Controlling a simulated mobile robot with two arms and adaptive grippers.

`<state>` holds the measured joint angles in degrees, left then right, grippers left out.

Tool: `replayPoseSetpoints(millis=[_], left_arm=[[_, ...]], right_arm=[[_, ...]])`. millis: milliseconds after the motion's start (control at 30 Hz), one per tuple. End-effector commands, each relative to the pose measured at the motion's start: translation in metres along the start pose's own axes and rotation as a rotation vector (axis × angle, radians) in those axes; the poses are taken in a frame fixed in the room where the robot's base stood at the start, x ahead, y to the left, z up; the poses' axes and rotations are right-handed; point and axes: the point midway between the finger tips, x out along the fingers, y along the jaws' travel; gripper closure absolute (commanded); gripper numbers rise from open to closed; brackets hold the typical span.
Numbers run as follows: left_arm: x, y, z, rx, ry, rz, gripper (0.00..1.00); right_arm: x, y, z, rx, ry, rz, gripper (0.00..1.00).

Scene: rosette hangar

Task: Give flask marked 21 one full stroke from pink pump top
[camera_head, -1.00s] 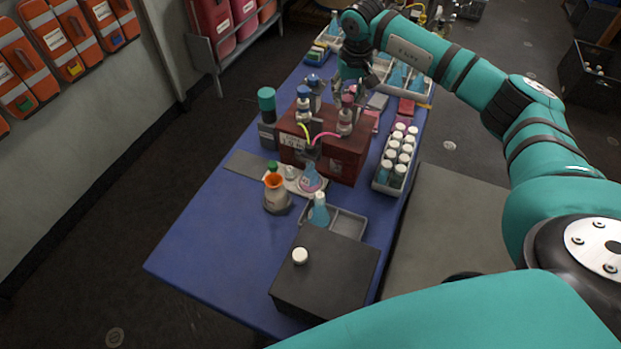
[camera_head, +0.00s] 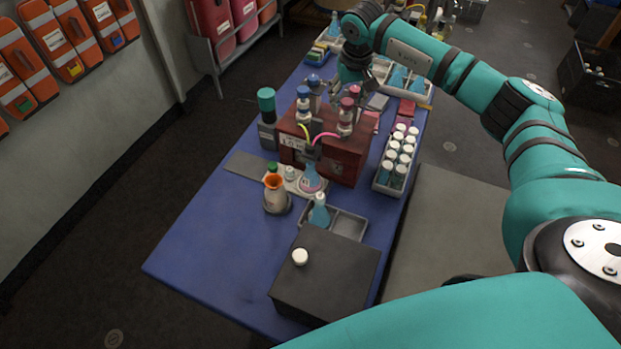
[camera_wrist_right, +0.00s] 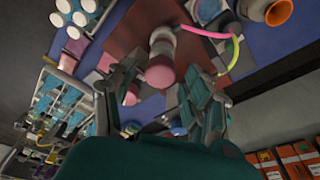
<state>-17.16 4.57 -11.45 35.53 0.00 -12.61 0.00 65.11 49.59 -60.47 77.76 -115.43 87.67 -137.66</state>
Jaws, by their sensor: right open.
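A red pump box (camera_head: 345,165) stands on the blue table with pumps on top. A pink pump top (camera_head: 346,104) sits on a pale neck, with a pink tube leading down from it. It also shows in the right wrist view (camera_wrist_right: 160,76), between the fingers and beyond their tips. A second pink top (camera_head: 354,91) is just behind it. My right gripper (camera_head: 352,74) is open and empty above and behind the pink tops. My left gripper is not in view.
Blue pump tops (camera_head: 303,91) stand left of the pink ones. A rack of white-capped bottles (camera_head: 379,187) is right of the box. An orange-rimmed vessel (camera_head: 276,196) and a black box (camera_head: 325,280) are nearer. The table's left front is clear.

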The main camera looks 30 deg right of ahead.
Motion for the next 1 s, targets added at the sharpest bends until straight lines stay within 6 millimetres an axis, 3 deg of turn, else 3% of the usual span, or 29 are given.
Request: replayPoseSetpoints(millis=[367,1000], left_arm=[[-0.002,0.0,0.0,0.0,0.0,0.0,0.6],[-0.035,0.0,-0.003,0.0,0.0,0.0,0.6]], right_arm=[[-0.003,0.0,-0.001,0.0,0.001,0.0,0.48],[-0.053,0.0,-0.011,0.0,0.001,0.0,0.48]])
